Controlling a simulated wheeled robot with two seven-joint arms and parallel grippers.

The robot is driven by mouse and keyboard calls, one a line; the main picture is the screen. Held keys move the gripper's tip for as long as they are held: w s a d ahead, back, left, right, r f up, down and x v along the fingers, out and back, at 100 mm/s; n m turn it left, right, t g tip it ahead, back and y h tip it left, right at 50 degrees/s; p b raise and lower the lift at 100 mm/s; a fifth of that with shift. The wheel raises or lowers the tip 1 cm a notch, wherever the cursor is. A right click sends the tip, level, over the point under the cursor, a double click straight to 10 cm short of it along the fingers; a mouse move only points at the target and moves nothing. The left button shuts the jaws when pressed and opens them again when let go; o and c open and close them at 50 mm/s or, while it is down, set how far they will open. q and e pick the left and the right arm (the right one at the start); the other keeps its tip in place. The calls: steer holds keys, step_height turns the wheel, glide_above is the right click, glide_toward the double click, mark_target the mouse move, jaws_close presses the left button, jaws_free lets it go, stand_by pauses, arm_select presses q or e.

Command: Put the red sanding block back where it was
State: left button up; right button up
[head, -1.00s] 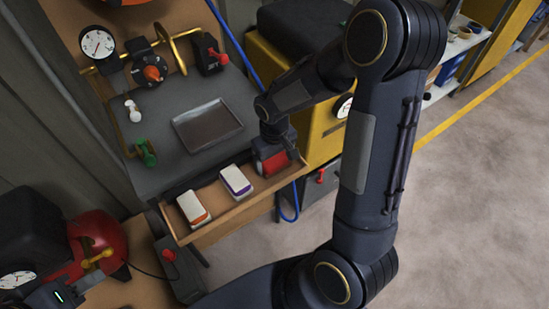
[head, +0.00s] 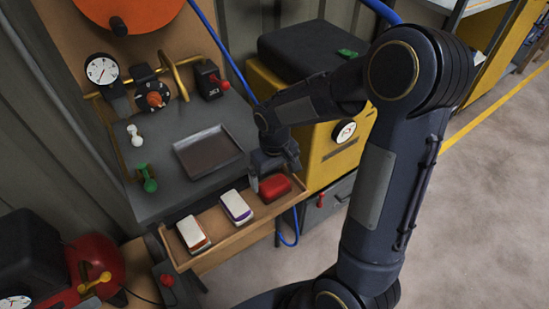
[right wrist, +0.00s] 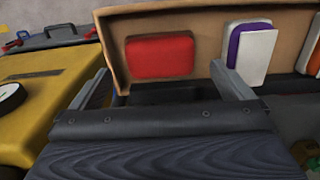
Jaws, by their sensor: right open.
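The red sanding block (head: 275,187) lies at the right end of an open wooden drawer (head: 232,238) under the grey bench top. In the right wrist view the red block (right wrist: 160,57) lies inside the drawer, apart from the fingers. My right gripper (head: 266,180) is open and empty, beside the block's left side in the head view. In the right wrist view its two fingers (right wrist: 162,92) stand wide apart, with the block beyond them. My left gripper does not show clearly.
A white block with a purple band (head: 236,207) and one with an orange band (head: 193,233) lie in the same drawer. A metal tray (head: 208,152) sits on the bench top. A yellow cabinet (head: 325,150) stands close on the right. A blue hose (head: 290,238) hangs below.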

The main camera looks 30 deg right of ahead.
mark_target(274, 184)
step_height(274, 184, up, 7)
steer(key=s+a+r+m+t+y, duration=0.1)
steer(key=s+a+r+t+y, duration=0.1)
steer(key=s, duration=0.6)
steer(key=s+a+r+m+t+y, duration=0.1)
steer(key=s+a+r+t, duration=0.1)
steer(key=s, duration=0.7)
step_height(274, 184, up, 2)
steer(key=shift+r+m+t+y+p, duration=0.1)
steer(key=shift+m+t+y+p, duration=0.25)
steer(key=shift+t, duration=0.45)
steer(key=shift+a, duration=0.1)
step_height(274, 184, up, 2)
steer(key=shift+r+p, duration=0.25)
steer(key=shift+p, duration=0.95)
